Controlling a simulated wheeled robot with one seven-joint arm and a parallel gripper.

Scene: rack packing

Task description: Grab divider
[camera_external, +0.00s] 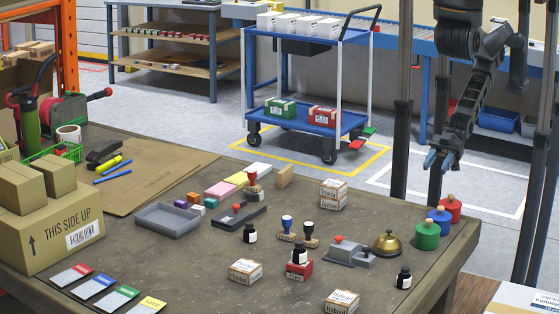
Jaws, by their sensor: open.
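Several flat cards with coloured ends lie in a row at the table's front left and look like dividers: a red-ended one (71,275), a blue-ended one (93,287), a green-ended one (115,299) and a yellow-ended one (150,306), partly cut off by the frame's bottom edge. I cannot tell which one is the divider meant. My gripper (438,161) has blue fingertips, points down and is open and empty. It hangs at the right, near the table's back right corner, far from the cards.
The table (205,262) holds a large carton (60,228), a grey tray (167,221), stamps, small boxes (246,271), ink bottles, a brass bell (387,243) and several coloured canisters (427,236) near my gripper. A blue cart (330,122) stands behind. Bare tabletop lies right of the cards.

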